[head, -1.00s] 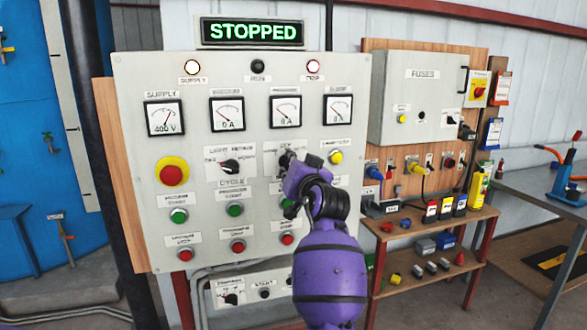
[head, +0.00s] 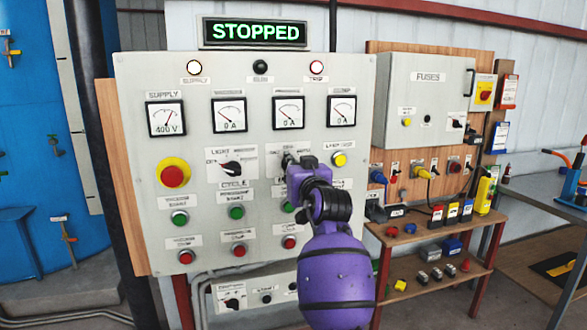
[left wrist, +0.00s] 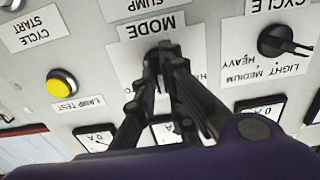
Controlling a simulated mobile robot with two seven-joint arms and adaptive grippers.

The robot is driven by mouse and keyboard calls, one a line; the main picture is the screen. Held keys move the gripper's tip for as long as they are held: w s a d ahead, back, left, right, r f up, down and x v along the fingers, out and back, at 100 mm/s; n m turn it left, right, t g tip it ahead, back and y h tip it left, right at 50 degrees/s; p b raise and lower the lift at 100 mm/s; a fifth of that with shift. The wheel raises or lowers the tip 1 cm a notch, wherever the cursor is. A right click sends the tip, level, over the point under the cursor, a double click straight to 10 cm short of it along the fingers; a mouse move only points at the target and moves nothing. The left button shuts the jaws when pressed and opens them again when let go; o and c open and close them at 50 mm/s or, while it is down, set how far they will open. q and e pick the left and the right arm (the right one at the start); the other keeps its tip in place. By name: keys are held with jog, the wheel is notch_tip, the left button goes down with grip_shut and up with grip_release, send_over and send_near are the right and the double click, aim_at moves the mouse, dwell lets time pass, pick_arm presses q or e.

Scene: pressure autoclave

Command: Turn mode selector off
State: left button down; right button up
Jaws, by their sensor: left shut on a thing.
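My left arm, purple, reaches up from the bottom of the head view to the grey control panel (head: 130,215). Its black gripper (head: 290,160) is at the mode selector, right of the cycle selector (head: 232,168). In the left wrist view, upside down, the fingers (left wrist: 165,62) are closed around the mode selector's knob under the MODE label (left wrist: 153,27). The fingers cover the knob and part of its plate, so I cannot tell which position it points to. My right gripper is in neither view.
A yellow lamp test button (head: 339,159) sits right of the gripper. A red emergency button (head: 172,175) is at the left. Green and red buttons line the panel's lower half. Gauges (head: 289,113) sit above. The display (head: 254,32) reads STOPPED. A shelf (head: 400,236) stands right.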

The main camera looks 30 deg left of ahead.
pick_arm(q)
jog(key=c, duration=1.8)
grip_release()
jog(key=shift+c, duration=0.2)
jog(key=v, duration=1.2)
